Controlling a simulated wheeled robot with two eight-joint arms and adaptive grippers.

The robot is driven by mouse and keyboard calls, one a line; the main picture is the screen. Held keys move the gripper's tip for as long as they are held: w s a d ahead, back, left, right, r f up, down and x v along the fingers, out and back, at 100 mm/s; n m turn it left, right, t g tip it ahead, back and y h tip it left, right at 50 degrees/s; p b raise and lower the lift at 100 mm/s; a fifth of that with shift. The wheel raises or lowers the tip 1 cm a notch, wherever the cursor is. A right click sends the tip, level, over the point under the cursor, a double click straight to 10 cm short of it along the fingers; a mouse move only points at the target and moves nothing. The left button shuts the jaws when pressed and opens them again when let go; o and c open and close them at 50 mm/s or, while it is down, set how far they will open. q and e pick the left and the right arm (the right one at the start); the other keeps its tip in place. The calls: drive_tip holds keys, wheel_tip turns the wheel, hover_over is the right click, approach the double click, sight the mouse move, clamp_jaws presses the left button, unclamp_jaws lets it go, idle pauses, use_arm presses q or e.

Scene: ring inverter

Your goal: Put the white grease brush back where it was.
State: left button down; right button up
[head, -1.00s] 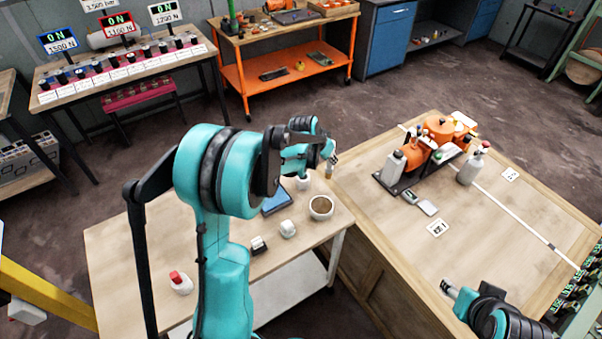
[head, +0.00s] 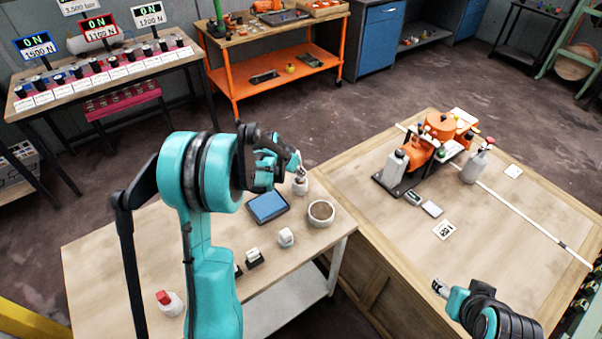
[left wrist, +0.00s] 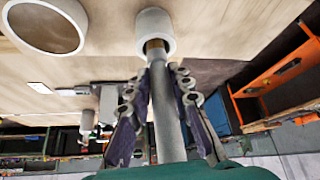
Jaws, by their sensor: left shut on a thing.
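In the left wrist view the white grease brush (left wrist: 167,112) is a pale rod with a brown band near its far end. My left gripper (left wrist: 163,85) is shut on the rod. The brush's far end meets the mouth of a small white cylindrical holder (left wrist: 155,25); how deep it sits I cannot tell. In the head view the left gripper (head: 298,168) is right above the white holder (head: 300,188) at the back of the left table, and the brush is mostly hidden. My right gripper (head: 440,288) is over the right table; its jaws are too small to read.
On the left table (head: 110,265) stand a round bowl (head: 321,213), a blue tray (head: 268,207), a small white item (head: 286,237) and a red-capped bottle (head: 168,302). The right table holds an orange machine (head: 420,150) and a spray bottle (head: 473,167).

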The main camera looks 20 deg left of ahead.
use_arm(q)
drive_tip(key=shift+w+d+f, duration=0.1)
drive_tip(key=shift+w+f, duration=0.2)
drive_tip(key=shift+w, duration=0.2)
drive_tip(key=shift+r, duration=0.15)
drive_tip(key=c, duration=1.4)
unclamp_jaws()
drive_tip(key=shift+s+r, duration=0.25)
drive_tip(key=shift+o, duration=0.2)
drive_tip(key=shift+w+f, duration=0.1)
drive_tip(key=shift+w, duration=0.1)
drive_tip(key=p+v, duration=0.4)
drive_tip(key=v, duration=0.8)
drive_tip(key=s+d+r+n, duration=0.1)
drive_tip(key=s+d+r, duration=0.6)
drive_tip(key=s+d, duration=0.35)
drive_tip(key=s+d+f+n+t+y, duration=0.1)
drive_tip(key=s+d, duration=0.3)
drive_tip(key=s, duration=0.8)
drive_tip(key=shift+s+d, duration=0.2)
drive_tip(key=shift+s, duration=0.05)
use_arm(e)
drive_tip(key=r, duration=0.3)
drive_tip(key=shift+w+r, duration=0.1)
drive_tip(key=shift+w, duration=0.1)
